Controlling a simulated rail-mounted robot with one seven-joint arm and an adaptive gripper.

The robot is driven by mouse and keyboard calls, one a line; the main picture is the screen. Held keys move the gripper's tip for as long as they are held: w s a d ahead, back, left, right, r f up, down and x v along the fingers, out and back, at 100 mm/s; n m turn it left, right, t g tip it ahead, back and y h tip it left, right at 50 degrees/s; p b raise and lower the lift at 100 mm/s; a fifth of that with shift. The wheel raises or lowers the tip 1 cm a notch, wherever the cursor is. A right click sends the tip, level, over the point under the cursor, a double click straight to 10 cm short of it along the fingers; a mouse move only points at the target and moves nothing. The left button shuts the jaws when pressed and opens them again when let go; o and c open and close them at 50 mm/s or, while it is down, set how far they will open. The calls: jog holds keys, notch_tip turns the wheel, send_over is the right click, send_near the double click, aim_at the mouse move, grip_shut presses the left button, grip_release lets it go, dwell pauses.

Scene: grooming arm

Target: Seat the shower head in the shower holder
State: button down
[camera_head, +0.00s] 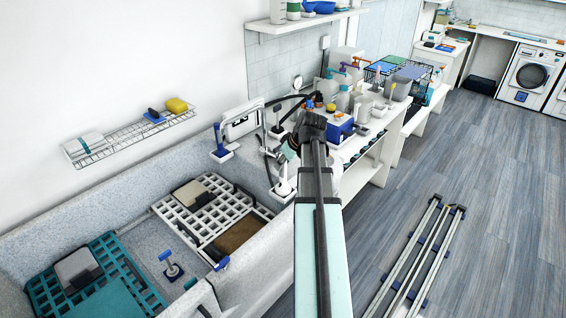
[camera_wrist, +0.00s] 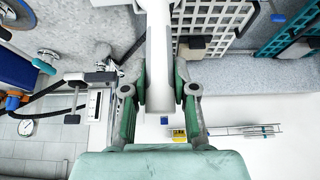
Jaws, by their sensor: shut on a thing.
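My gripper (camera_wrist: 160,92) has its green fingers closed on the long white body of the shower head (camera_wrist: 159,55), which runs up out of the wrist view. In the head view my gripper (camera_head: 291,153) is small and partly hidden by my arm. The white shower head (camera_head: 283,187) shows below it, beside the tub's right end. A pale wall panel (camera_head: 242,122) is left of my gripper; it also shows in the wrist view (camera_wrist: 95,106). Dark and metal fittings (camera_wrist: 98,77) sit by that panel. I cannot tell which part is the shower holder.
A black hose (camera_head: 290,98) arcs between the panel and the crowded counter. The grey tub (camera_head: 145,238) holds a white grate (camera_head: 205,205) and a teal grate (camera_head: 105,270). A wire shelf (camera_head: 130,133) is on the wall. A folded frame (camera_head: 420,255) lies on the floor.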

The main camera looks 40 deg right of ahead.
jog(key=shift+f+b, duration=0.35)
jog(key=shift+f, duration=0.35)
jog(key=c, duration=0.8)
grip_release()
jog(key=shift+c, duration=0.2)
jog(key=shift+s+r, duration=0.1)
jog(key=shift+r, duration=0.05)
jog(key=v, duration=1.1)
jog(key=shift+r, duration=0.35)
jog(key=shift+s, duration=0.15)
